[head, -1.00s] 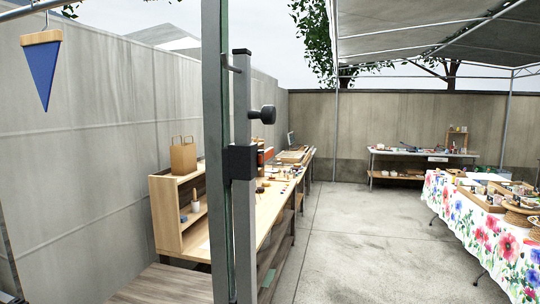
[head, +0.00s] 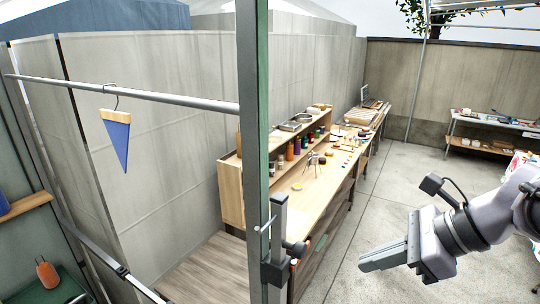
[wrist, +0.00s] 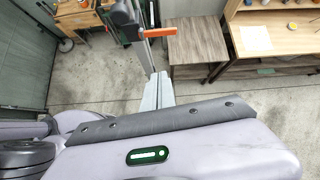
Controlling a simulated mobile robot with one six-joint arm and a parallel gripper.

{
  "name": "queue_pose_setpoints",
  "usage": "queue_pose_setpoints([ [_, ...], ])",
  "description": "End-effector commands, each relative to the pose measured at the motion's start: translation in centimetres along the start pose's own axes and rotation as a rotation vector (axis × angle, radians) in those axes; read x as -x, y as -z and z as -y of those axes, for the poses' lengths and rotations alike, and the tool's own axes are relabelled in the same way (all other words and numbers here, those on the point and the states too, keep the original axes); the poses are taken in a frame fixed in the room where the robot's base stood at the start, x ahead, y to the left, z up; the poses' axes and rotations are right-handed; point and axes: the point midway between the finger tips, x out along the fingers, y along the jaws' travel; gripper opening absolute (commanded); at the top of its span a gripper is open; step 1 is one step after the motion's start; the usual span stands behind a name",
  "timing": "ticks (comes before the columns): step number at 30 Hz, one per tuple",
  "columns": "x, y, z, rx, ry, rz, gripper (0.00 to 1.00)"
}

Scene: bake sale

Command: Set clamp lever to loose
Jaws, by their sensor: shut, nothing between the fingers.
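The clamp is a black block (head: 274,272) on a grey upright post (head: 279,222), beside a taller green-grey post in the head view. The clamp lever is the orange bar (wrist: 157,32) that sticks out sideways to the right from the black clamp in the wrist view. My gripper (head: 372,261) is shut and empty, to the right of the clamp with clear air between. In the wrist view its fingers (wrist: 157,82) point up toward the lever and stay apart from it in the picture.
A black knob (head: 296,248) sticks out from the post near the clamp. A blue pennant (head: 116,145) hangs from a metal rail (head: 170,97) at left. A wooden workbench (head: 308,190) with jars and tools runs behind. The concrete floor (head: 405,190) to the right is open.

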Motion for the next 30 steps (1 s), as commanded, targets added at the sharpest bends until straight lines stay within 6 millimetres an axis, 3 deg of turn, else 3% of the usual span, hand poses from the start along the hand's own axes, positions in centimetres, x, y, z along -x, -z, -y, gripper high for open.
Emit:
queue_pose_setpoints([
  [1, 2.0, -1.1, 0.9, -0.055, 0.006, 0.022, 0.00],
  [4, 3.3, -1.4, 1.9, -0.124, 0.014, 0.056, 0.00],
  [16, 3.1, -1.2, 2.1, -0.143, 0.014, 0.066, 0.00],
  [20, 1.5, -1.4, 2.1, -0.142, 0.011, 0.066, 0.00],
  [30, -5.9, -1.9, 2.2, -0.141, 0.010, 0.065, 0.00],
])
